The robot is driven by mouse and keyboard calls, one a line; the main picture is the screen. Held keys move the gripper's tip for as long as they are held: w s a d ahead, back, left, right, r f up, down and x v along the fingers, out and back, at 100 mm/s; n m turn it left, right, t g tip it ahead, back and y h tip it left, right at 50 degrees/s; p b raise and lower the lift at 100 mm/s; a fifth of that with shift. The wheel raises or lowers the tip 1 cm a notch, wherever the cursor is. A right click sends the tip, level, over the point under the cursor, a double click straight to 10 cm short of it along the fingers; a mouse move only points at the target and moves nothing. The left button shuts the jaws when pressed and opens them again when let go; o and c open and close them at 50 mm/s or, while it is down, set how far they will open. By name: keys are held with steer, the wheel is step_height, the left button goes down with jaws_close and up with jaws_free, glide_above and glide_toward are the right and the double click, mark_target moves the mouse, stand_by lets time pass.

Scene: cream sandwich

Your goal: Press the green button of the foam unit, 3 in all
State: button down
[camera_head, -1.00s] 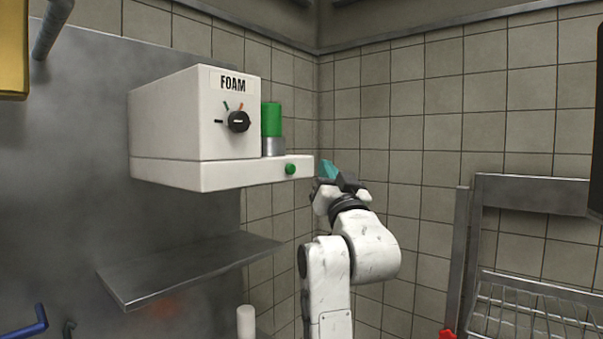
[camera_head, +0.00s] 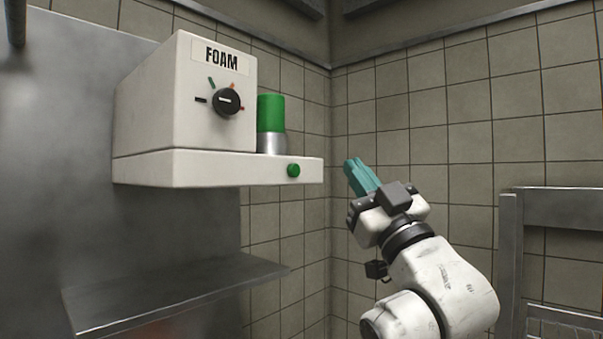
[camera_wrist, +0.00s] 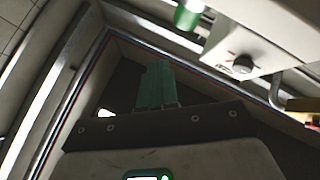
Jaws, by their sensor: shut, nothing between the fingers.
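The foam unit (camera_head: 150,120) is a white box labelled FOAM on the left wall, with a black dial (camera_head: 227,101) on its front. Its green button (camera_head: 293,170) is a small round knob on the front of the lower ledge, near the right end. A green cylinder (camera_head: 271,113) with a silver base stands on that ledge. My gripper (camera_head: 352,164) has teal fingers, shut with nothing between them, to the right of the button and apart from it. In the wrist view the fingers (camera_wrist: 156,68) point up, and the unit (camera_wrist: 262,35) is at upper right; the button cannot be made out there.
A metal shelf (camera_head: 180,290) juts out below the foam unit. A metal rack frame (camera_head: 565,208) stands at the right. The tiled wall (camera_head: 430,120) behind my gripper is bare, and there is free room between the gripper and the unit.

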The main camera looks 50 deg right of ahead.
steer(key=w, duration=0.8)
steer(key=shift+w+a+b, duration=0.2)
steer(key=shift+w+b, duration=0.2)
steer(key=shift+b, duration=0.05)
steer(key=shift+w, duration=0.15)
stand_by(1.7)
steer(key=shift+w, duration=0.25)
steer(key=shift+w, duration=0.45)
stand_by(0.7)
stand_by(0.3)
steer(key=shift+s, duration=0.85)
steer(key=shift+s+d+p, duration=0.1)
steer(key=shift+s+p, duration=0.4)
steer(key=shift+s, duration=2)
